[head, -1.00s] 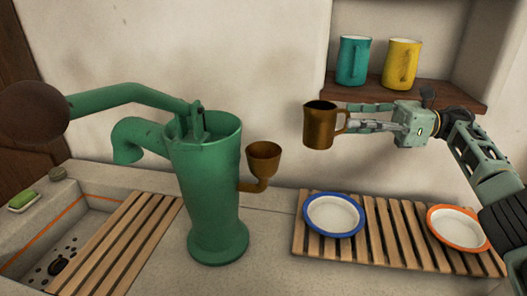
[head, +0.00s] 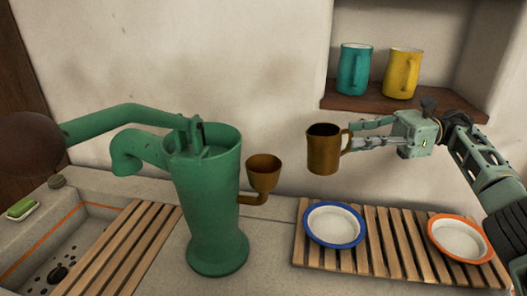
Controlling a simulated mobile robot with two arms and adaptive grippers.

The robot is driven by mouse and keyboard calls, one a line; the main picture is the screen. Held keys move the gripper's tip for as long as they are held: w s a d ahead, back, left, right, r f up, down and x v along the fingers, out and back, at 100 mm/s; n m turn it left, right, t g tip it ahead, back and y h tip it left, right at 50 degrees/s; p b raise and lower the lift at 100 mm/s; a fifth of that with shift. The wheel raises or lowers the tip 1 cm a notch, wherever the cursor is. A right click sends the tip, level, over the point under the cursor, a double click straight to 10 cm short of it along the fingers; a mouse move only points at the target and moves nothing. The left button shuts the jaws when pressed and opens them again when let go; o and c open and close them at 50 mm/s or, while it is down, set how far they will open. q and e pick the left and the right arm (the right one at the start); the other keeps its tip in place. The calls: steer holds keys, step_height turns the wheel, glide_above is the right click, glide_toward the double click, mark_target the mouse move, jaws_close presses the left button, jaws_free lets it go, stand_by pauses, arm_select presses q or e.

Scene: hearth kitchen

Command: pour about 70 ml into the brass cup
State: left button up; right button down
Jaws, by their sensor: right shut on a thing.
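A brass cup (head: 263,178) is fixed by a short bent arm to the right side of the green hand pump (head: 212,205). My right gripper (head: 366,136) is shut on the handle of a brown metal jug (head: 323,155). The jug is about upright, to the right of the brass cup and apart from it, with its rim higher than the cup's rim in the picture. What is inside the jug and the cup cannot be made out. My left gripper is not in view.
A teal mug (head: 354,70) and a yellow mug (head: 402,73) stand on the wall shelf (head: 375,103). A blue-rimmed dish (head: 334,224) and an orange-rimmed dish (head: 460,238) sit on a slatted rack (head: 385,262). A sink (head: 40,262) with a green soap bar (head: 20,208) is at left.

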mark_target(341, 132)
steer(key=shift+s+a+r+n+t+h+p, duration=0.25)
steer(key=shift+a+r+h+p, duration=0.75)
steer(key=shift+p, duration=1.4)
steer(key=shift+s+a+r+n+t+h+p, duration=0.15)
steer(key=shift+s+a+r+h+p, duration=0.65)
steer(key=shift+p, duration=1.6)
steer(key=shift+s+a+r+n+t+h+p, duration=0.25)
steer(key=shift+a+r+h+p, duration=0.9)
steer(key=shift+p, duration=1.25)
steer(key=a+r+h+p, duration=0.1)
steer(key=p, duration=0.1)
steer(key=r+h+p, duration=0.1)
steer(key=p, duration=0.1)
steer(key=shift+s+a+r+t+h, duration=0.15)
steer(key=shift+a+r+t+h, duration=0.1)
steer(key=shift+a+t, duration=0.1)
steer(key=shift+s+a+r+t+h+p, duration=0.2)
steer(key=shift+a+r+h+p, duration=0.35)
steer(key=shift+p, duration=0.6)
steer(key=shift+s+a+r+t+h+p, duration=0.2)
steer(key=shift+a+r+h+p, duration=0.35)
steer(key=shift+p, duration=0.6)
